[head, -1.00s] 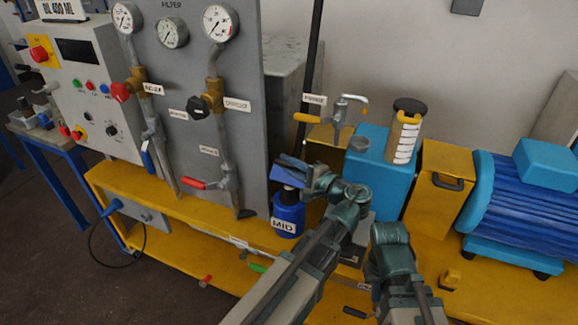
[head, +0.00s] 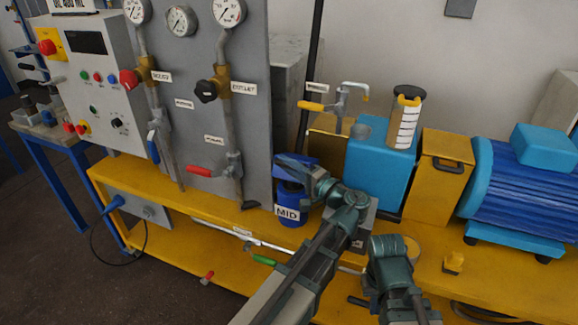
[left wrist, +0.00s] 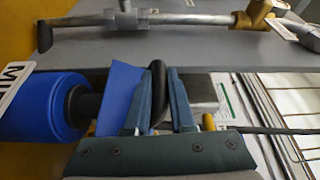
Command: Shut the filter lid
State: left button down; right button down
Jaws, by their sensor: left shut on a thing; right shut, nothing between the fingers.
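The filter is a blue vessel (head: 291,201) with a MID label, standing on the yellow frame beside the grey panel. In the left wrist view it lies at the left as a blue cylinder (left wrist: 40,107) with a black neck. A flat blue plate, apparently the lid (left wrist: 120,92), stands tilted over the neck, with a dark handle (left wrist: 157,88) beside it. My left gripper (head: 302,170) is shut on this handle; its fingers (left wrist: 158,100) flank it. My right gripper (head: 389,250) is to the right of and lower than the vessel, apart from it; its fingertips are hidden.
The grey panel (head: 262,130) with gauges and valves rises left of the vessel. A blue tank (head: 380,172), a yellow box (head: 440,175) and a blue motor (head: 520,190) stand at the right. The yellow base (head: 215,255) has free room at the front.

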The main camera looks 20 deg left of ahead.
pick_arm(q)
jog(key=s+f+n+y+b, duration=0.1)
jog(key=s+f+n+b, duration=0.3)
jog(key=b, duration=0.5)
jog(key=shift+s+f+y, duration=0.15)
jog(key=shift+f+y, duration=0.25)
jog(key=shift+f, duration=1.05)
jog(key=c, duration=0.8)
grip_release()
jog(key=shift+o, duration=0.2)
